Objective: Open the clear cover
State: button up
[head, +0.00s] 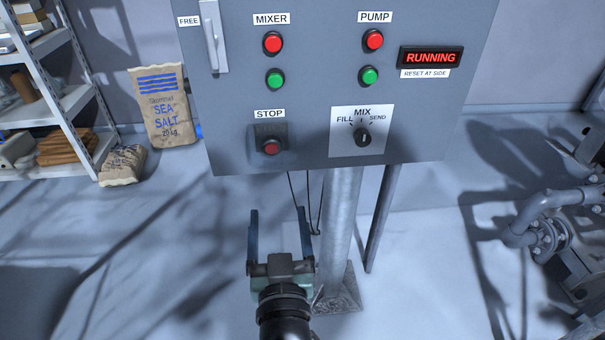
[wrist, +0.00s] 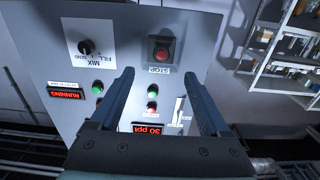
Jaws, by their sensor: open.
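The clear cover (head: 270,130) is a small, dark-tinted see-through box under the STOP label at the panel's lower left. It appears shut over a red button (head: 271,147). In the wrist view, which is upside down, the cover (wrist: 163,40) shows around the red button (wrist: 161,55), above and between my fingertips. My gripper (head: 278,212) is open and empty, below the panel's lower edge in the head view, fingers pointing up the picture. Its two fingers (wrist: 157,76) frame part of the panel in the wrist view. It does not appear to touch the cover.
The grey panel (head: 230,110) also carries mixer and pump buttons, a MIX selector (head: 362,137), a RUNNING display (head: 431,57) and a handle (head: 214,37). A metal post (head: 341,225) stands below it. Salt sacks (head: 160,105) and a shelf are left; pipes (head: 550,220) are right.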

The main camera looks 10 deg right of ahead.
aim_at(273, 165)
jog(key=w, duration=1.2)
jog(key=shift+w+a, duration=0.25)
jog(key=shift+w, duration=0.15)
grip_shut()
dwell(1.0)
